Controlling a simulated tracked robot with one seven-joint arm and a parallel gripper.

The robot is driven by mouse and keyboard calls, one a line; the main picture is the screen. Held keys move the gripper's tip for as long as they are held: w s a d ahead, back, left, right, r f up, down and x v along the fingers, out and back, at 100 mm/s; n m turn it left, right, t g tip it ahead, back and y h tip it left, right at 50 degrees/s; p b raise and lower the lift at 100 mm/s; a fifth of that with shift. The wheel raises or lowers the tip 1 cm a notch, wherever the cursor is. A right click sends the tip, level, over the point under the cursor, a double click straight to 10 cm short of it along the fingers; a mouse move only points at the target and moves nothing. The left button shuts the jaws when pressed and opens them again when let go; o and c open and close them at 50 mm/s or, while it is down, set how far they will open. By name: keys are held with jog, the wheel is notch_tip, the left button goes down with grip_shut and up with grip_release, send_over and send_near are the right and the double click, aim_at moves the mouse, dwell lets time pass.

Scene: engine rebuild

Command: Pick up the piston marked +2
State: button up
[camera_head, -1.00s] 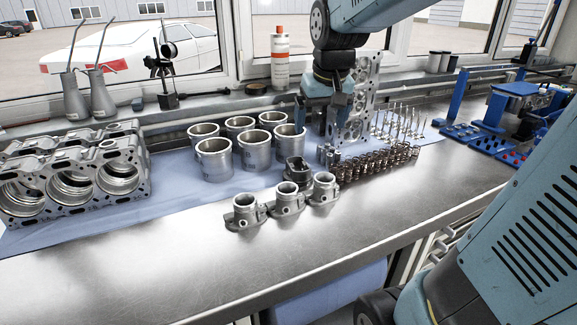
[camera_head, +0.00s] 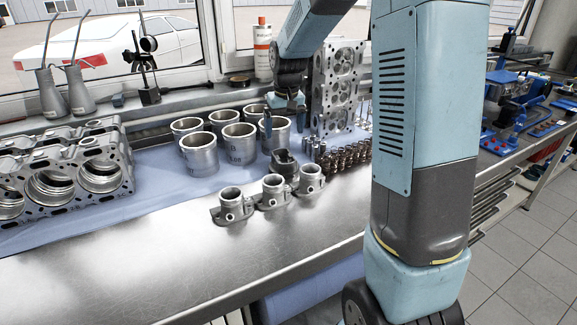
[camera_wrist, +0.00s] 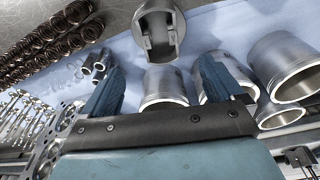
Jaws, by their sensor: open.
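A dark grey piston (camera_head: 285,163) sits on the bench mat behind the row of three grey castings. In the wrist view the piston (camera_wrist: 160,28) is at the top centre, round with a notched side. I cannot read a +2 mark on it. My gripper (camera_head: 284,122) hangs above and behind the piston, beside the liners. In the wrist view its two blue fingers (camera_wrist: 157,78) are spread apart with nothing gripped between them. A liner shows beyond the gap. The piston lies beyond the fingertips, apart from them.
Several metal cylinder liners (camera_head: 198,155) stand left of my gripper. The three castings (camera_head: 272,192) stand in front of the piston. Valve springs (camera_head: 345,158) and a cylinder head (camera_head: 336,88) are to the right. An engine block (camera_head: 62,172) is at left. The bench front (camera_head: 180,255) is bare.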

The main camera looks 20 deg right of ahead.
aim_at(283, 155)
jog(key=f, duration=0.3)
jog(key=w+f, duration=0.1)
jog(key=f, duration=0.7)
jog(key=shift+w, duration=0.15)
jog(key=shift+c, duration=0.3)
jog(key=shift+r, duration=0.1)
jog(key=c, duration=1.3)
